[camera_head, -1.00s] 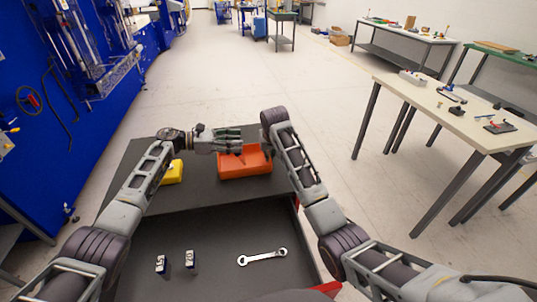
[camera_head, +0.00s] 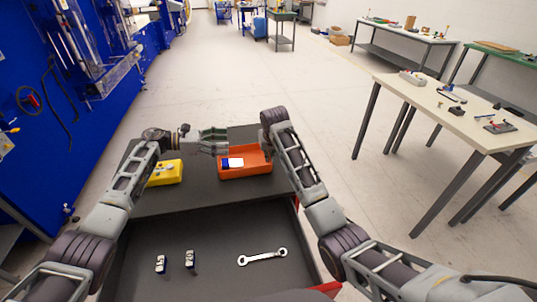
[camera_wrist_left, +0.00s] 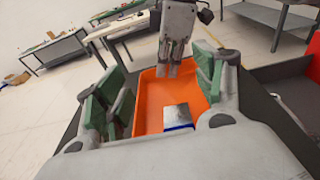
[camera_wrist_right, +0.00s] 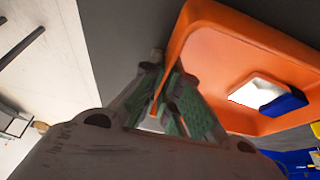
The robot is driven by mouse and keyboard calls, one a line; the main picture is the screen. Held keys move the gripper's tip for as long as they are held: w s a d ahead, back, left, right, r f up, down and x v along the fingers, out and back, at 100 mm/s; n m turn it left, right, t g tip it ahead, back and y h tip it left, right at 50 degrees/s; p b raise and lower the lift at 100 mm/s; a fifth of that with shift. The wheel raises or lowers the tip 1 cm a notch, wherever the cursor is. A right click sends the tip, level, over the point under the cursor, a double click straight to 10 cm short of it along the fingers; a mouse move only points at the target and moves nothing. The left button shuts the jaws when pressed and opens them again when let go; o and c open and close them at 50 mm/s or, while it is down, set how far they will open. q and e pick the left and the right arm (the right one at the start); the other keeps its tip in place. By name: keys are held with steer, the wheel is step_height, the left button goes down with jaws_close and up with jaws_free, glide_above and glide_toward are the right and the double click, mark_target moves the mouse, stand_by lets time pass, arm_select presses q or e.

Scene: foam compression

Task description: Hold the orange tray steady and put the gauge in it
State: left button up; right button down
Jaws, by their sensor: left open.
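The orange tray (camera_head: 258,167) sits on the dark upper surface of the cart. The gauge (camera_head: 236,162), white-faced with a blue body, lies inside the tray; it also shows in the left wrist view (camera_wrist_left: 177,116) and the right wrist view (camera_wrist_right: 268,95). My left gripper (camera_head: 218,140) is open and empty, above the tray's far left side, apart from the gauge. My right gripper (camera_wrist_right: 170,92) is shut on the tray's wall, with the orange edge between its fingers. In the head view its fingers are mostly hidden by my own arm.
A yellow case (camera_head: 166,173) stands left of the tray. In the open drawer in front lie a wrench (camera_head: 262,257) and two small dark-and-white items (camera_head: 161,264). A long workbench (camera_head: 450,105) is at the right and a blue machine (camera_head: 60,110) at the left.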

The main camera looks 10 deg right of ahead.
arm_select(q)
steer(key=a+r, duration=0.1)
steer(key=a, duration=0.6)
steer(key=shift+a, duration=0.25)
stand_by(0.4)
arm_select(e)
steer(key=c, duration=1.6)
jaws_free()
steer(key=shift+o, duration=0.2)
steer(key=shift+r, duration=0.15)
steer(key=v, duration=1)
steer(key=shift+s+r, duration=0.2)
steer(key=shift+r, duration=0.1)
steer(key=shift+s+r, duration=0.25)
steer(key=shift+r, duration=0.2)
arm_select(q)
steer(key=shift+s, duration=0.1)
